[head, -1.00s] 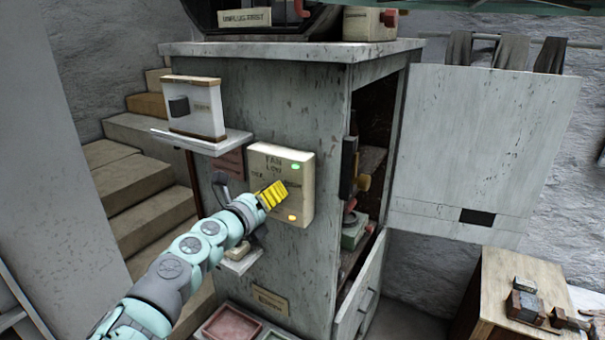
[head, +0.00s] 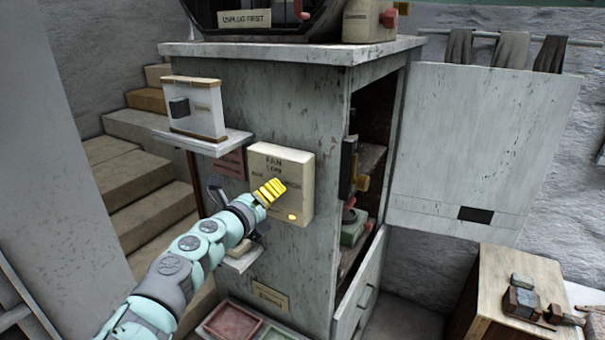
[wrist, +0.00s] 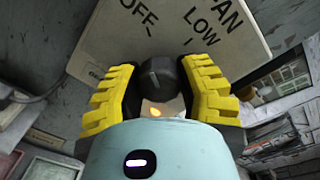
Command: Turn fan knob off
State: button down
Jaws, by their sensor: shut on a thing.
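The cream fan panel (head: 295,210) is fixed to the front of the grey cabinet. The words OFF, LOW and FAN show on the panel in the wrist view (wrist: 182,50). My gripper (head: 270,192) is at the middle of the panel. In the wrist view its yellow fingers (wrist: 163,86) are shut on the dark round knob (wrist: 160,72), one on each side. A pale line on the knob face points up and slightly left, nearer OFF than LOW. The fingers hide the knob in the head view. An amber light (head: 292,217) glows low on the panel.
A small shelf (head: 205,141) with a switch box (head: 195,108) juts out above left of my arm. Red and green trays (head: 232,325) lie below.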

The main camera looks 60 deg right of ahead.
jog(key=c, duration=0.5)
grip_release()
jog(key=shift+a, duration=0.15)
jog(key=shift+a+f, duration=0.1)
jog(key=shift+a, duration=0.2)
jog(key=shift+s+a+r, duration=0.1)
jog(key=shift+s+a, duration=0.1)
jog(key=shift+a, duration=1.65)
jog(key=shift+s+a+r, duration=0.1)
jog(key=shift+s+a, duration=0.1)
jog(key=shift+a, duration=1.65)
jog(key=shift+s+a+r, duration=0.1)
jog(key=shift+s+a, duration=0.1)
jog(key=shift+a, duration=1.65)
